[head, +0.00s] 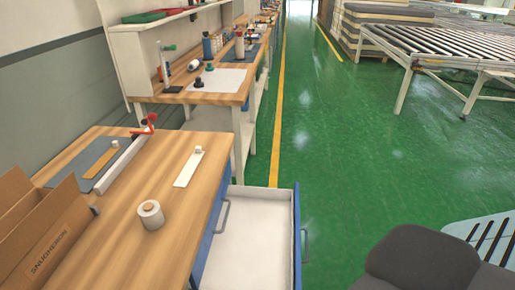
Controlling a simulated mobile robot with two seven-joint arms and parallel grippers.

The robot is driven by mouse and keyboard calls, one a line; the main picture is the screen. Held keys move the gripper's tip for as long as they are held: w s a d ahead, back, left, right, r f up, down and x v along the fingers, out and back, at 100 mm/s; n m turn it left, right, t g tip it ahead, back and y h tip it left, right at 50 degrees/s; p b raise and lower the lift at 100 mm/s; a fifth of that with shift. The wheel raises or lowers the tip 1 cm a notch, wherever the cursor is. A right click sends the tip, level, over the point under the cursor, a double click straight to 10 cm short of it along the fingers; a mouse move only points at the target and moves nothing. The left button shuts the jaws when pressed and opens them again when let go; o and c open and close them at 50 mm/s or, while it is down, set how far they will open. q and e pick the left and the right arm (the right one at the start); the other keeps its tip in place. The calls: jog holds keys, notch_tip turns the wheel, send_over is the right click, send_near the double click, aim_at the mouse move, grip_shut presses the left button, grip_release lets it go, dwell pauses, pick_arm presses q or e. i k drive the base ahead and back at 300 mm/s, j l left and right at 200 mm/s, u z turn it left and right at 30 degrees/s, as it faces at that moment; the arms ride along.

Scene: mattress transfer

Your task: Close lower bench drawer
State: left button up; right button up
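The lower bench drawer (250,245) is pulled out from the right side of the wooden workbench (118,232). Its white inside looks empty. Its blue front (297,235) faces right, with a grey handle (305,245) on the outer face. Above it, a blue upper drawer front with a grey handle (222,215) sits flush under the bench top. The near end of the open drawer is cut off by the bottom edge of the head view. Neither of my grippers shows in the head view.
A cardboard box (45,240), white roll (151,215) and metal rule stand on the bench. A dark grey padded seat-like thing (420,262) and a pale blue slatted thing (485,235) are at lower right. Green floor (340,180) lies clear right of the drawer.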

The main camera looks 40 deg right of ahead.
aim_at(259, 247)
jog(key=l+z, duration=0.2)
jog(key=l, duration=0.65)
jog(key=i+l+z, duration=0.2)
jog(key=l, duration=0.65)
jog(key=k, duration=0.1)
